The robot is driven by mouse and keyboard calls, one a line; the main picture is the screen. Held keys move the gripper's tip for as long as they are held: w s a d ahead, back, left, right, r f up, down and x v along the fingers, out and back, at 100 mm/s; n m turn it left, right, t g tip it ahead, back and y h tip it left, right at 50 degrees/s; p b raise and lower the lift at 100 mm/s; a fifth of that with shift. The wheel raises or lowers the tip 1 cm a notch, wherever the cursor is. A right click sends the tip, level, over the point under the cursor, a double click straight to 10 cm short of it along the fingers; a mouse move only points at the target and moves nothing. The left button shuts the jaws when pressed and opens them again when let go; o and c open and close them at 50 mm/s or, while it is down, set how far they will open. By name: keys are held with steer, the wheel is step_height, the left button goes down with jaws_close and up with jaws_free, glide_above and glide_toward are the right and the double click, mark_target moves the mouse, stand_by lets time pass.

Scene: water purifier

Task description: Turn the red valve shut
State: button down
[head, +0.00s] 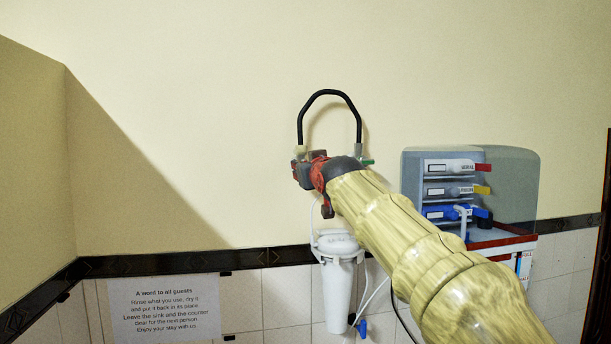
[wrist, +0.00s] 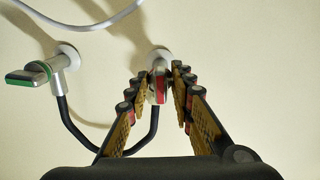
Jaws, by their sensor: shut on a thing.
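The red valve (wrist: 160,91) shows in the wrist view as a small fitting with a red and pale handle on a round wall mount. My gripper (wrist: 158,84) has its two fingers closed in on the handle from both sides, and the handle is between their tips. In the head view my gripper (head: 304,170) is at the left end of the black hose, and it hides the valve handle there. A second valve with a green handle (wrist: 30,75) is to the left in the wrist view, apart from my fingers.
A black hose (head: 331,93) arches between the two wall fittings. A white filter canister (head: 338,290) hangs below my gripper. A paper notice (head: 165,310) is at lower left. The wall above is clear.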

steer(key=shift+w+f+m+b, duration=0.1)
steer(key=shift+f+m+b, duration=0.25)
steer(key=shift+m, duration=0.65)
steer(key=shift+r, duration=0.1)
steer(key=c, duration=2)
jaws_free()
steer(key=shift+o, duration=0.8)
steer(key=shift+r, duration=0.2)
steer(key=shift+s, duration=0.2)
steer(key=v, duration=1.1)
steer(key=shift+s, duration=0.3)
steer(key=shift+d, duration=0.1)
